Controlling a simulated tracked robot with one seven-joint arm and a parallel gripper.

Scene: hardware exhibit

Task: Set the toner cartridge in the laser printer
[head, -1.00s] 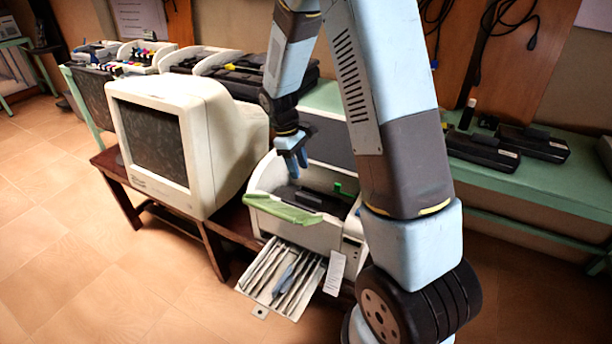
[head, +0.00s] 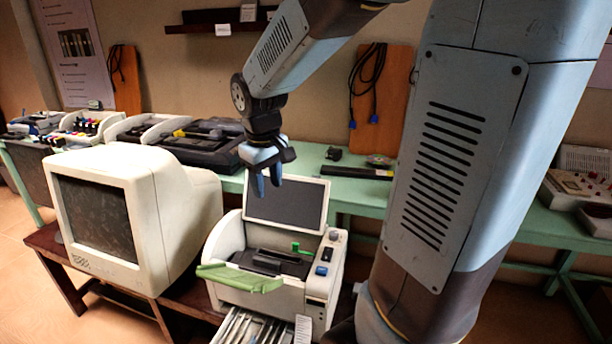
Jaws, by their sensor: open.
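The laser printer (head: 313,290) is a cream box on the brown table, its dark-panelled lid (head: 290,203) raised and its green front flap (head: 240,278) folded down. A black toner cartridge (head: 270,262) appears to lie in its open bay, beside a small green lever (head: 295,246). I cannot tell if it is fully seated. My gripper (head: 266,185) is open and empty, fingers pointing down, above the bay and apart from the cartridge. Its fingers overlap the left edge of the lid in the picture.
A bulky CRT monitor (head: 170,215) stands left of the printer. The green bench (head: 345,192) behind holds opened printers (head: 200,140), a black bar (head: 356,172) and, at right, an electronics board (head: 585,185). Cables (head: 368,85) hang on the wall. My arm hides the bench's middle right.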

